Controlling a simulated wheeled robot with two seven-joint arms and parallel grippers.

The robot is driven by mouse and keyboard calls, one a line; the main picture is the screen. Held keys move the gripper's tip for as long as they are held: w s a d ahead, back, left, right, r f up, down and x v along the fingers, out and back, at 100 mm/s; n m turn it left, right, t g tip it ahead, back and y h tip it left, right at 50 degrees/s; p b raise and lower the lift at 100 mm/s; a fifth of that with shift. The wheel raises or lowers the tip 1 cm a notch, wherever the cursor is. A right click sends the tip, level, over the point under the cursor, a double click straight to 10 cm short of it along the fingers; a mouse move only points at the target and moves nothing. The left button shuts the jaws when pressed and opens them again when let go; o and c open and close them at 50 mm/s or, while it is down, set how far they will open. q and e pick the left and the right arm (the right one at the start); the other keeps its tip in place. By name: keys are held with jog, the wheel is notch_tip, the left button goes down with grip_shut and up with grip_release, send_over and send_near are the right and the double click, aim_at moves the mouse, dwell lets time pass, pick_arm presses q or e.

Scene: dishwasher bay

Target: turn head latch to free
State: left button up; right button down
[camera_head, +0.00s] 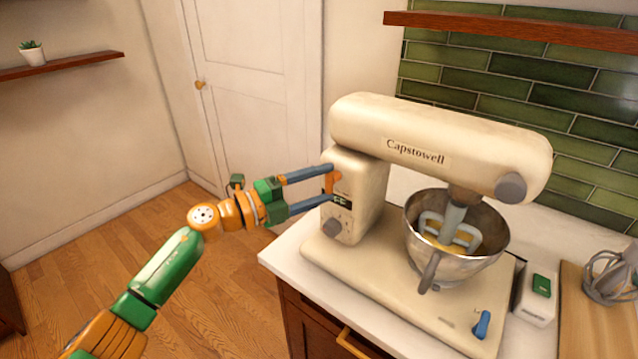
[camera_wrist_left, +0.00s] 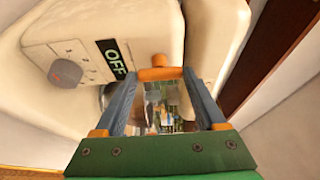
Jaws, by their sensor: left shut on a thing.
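The cream stand mixer (camera_head: 365,205) stands on the counter with its head (camera_head: 440,140) level over the bowl. The head latch (camera_head: 335,180) is a small orange part on the side of the mixer's column. My left gripper (camera_head: 331,184) reaches it from the left, its two blue-grey fingers one above the other and shut on the latch. In the left wrist view the orange latch (camera_wrist_left: 160,73) lies between the fingertips, which hide its ends. My right gripper is not in view.
A steel bowl (camera_head: 455,255) with a beater sits under the head. An OFF display (camera_wrist_left: 112,60) and grey knob (camera_head: 332,227) are close to my fingers. A blue lever (camera_head: 482,323) is on the base. A whisk (camera_head: 610,278) lies at right.

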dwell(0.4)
pick_arm(q)
jog(key=o, duration=1.3)
jog(key=b+v, duration=0.2)
jog(key=v, duration=0.5)
jog(key=shift+a, duration=0.1)
